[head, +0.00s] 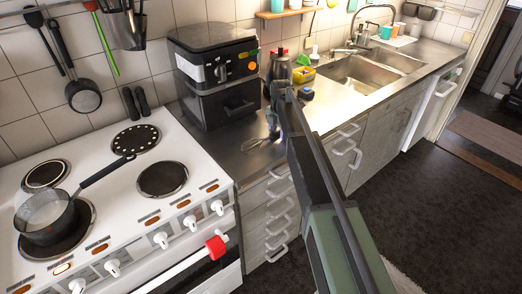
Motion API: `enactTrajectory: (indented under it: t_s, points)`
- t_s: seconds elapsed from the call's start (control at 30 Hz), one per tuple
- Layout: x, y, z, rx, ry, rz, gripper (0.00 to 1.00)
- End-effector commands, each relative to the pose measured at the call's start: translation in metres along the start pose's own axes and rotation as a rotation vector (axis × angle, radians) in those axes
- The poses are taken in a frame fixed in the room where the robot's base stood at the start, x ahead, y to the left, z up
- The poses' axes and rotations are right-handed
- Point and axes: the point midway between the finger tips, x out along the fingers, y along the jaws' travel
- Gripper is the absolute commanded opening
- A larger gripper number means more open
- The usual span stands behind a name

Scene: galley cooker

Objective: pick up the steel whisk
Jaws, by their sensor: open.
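The steel whisk (252,144) lies on the steel counter (226,160), in front of the black two-drawer appliance and just right of the cooker. Its wire loops show, but its right part is hard to make out near my gripper. My gripper (273,130) points down close to the right end of the whisk. It is open, and nothing shows held in it. I cannot tell whether it touches the whisk or the counter.
The black appliance (214,76) stands right behind the whisk. The white cooker (110,200) at left holds a saucepan (45,215) with its handle pointing toward the back right.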

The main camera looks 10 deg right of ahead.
Motion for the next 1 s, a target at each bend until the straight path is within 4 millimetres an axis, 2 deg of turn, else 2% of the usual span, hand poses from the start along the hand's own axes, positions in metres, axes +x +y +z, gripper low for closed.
enactTrajectory:
  t_s: [0.17,0.5,0.77,1.0]
  points:
    - [-0.002,0.000,0.000,0.000,0.000,0.000,0.53]
    - [-0.002,0.000,0.000,0.000,0.000,0.000,0.01]
    - [-0.004,0.000,0.000,0.000,0.000,0.000,0.00]
    - [-0.025,0.000,0.000,0.000,0.000,0.000,0.00]
